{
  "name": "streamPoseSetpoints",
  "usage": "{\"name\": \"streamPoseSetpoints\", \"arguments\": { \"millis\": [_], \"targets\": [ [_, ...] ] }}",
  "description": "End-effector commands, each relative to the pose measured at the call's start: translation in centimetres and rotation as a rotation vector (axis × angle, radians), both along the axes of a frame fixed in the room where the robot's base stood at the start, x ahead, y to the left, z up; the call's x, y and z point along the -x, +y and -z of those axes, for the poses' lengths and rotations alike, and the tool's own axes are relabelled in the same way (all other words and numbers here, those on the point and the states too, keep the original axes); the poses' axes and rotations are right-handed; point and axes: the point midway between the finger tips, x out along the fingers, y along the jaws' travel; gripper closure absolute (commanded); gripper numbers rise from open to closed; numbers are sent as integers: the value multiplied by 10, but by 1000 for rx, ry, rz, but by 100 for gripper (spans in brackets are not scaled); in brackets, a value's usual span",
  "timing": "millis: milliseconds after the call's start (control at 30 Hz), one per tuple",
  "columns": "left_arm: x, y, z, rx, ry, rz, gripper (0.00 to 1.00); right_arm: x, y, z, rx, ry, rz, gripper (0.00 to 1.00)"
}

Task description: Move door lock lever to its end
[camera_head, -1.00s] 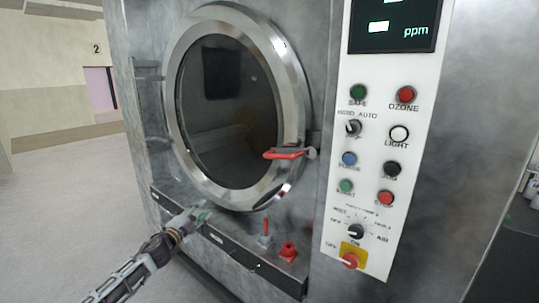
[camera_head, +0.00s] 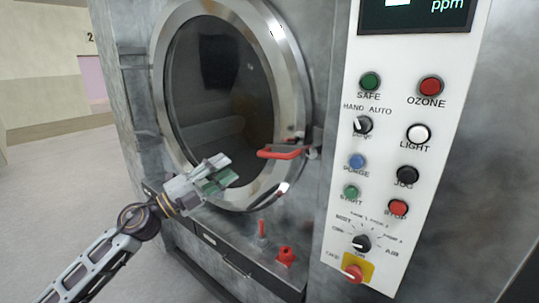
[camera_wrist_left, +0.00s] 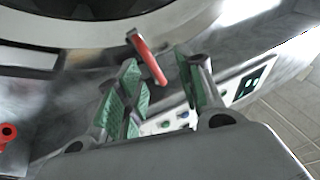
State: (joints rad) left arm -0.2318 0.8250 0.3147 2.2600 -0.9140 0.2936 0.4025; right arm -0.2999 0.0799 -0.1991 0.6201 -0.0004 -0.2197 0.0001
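The door lock lever (camera_head: 281,152) has a red handle and sits at the right rim of the round door (camera_head: 222,90), pointing left. It also shows in the left wrist view (camera_wrist_left: 149,58), ahead of the fingers. My left gripper (camera_head: 220,174) is left of the lever and a little lower, in front of the door glass, not touching it. In the left wrist view its green-padded fingers (camera_wrist_left: 163,88) are apart, with the lever's red handle seen beyond the gap. My right gripper is not in view.
A white control panel (camera_head: 391,200) with buttons and knobs is to the right of the door. A red knob (camera_head: 285,256) and a small red-tipped switch (camera_head: 262,229) stand on the ledge below. Free floor (camera_head: 60,175) lies to the left.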

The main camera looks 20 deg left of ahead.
Motion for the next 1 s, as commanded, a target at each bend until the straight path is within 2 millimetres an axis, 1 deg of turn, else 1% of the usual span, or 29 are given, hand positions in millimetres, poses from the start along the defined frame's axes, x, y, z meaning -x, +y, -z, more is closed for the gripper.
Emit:
{"name": "streamPoseSetpoints", "arguments": {
  "millis": [33, 100, 400, 733, 1000],
  "targets": [
    [4, -6, 0, -8, 3, 20, 63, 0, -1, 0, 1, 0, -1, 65],
    [6, -11, 3, -19, 16, 41, 63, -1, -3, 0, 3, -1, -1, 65],
    [12, -23, 13, 4, 97, 125, 63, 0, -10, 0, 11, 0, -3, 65],
    [13, -24, 14, 39, 129, 144, 63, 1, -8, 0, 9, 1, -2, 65],
    [12, -24, 14, 38, 129, 143, 63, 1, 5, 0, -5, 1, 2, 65]
  ]
}}
